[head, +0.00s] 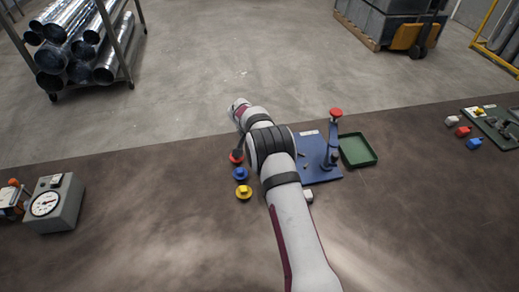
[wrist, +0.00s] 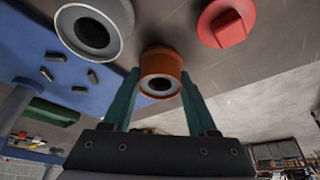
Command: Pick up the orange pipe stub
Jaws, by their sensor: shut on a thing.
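The orange pipe stub (wrist: 160,64) is a short hollow cylinder with its dark open end facing the camera in the wrist view. My gripper (wrist: 160,74) has its two teal fingers on either side of the stub and is shut on it. I cannot tell whether the stub touches the table or is lifted. In the head view my gripper (head: 238,150) is a dark shape left of the wrist, at the table's far part; the orange stub does not show clearly there.
A red knobbed piece (head: 237,157), a blue one (head: 240,174) and a yellow one (head: 243,191) stand in a row by my arm. A blue board (head: 316,172) with a red-topped post (head: 335,120) and a green tray (head: 358,150) are to the right. A grey-white ring (wrist: 113,46) is near the stub.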

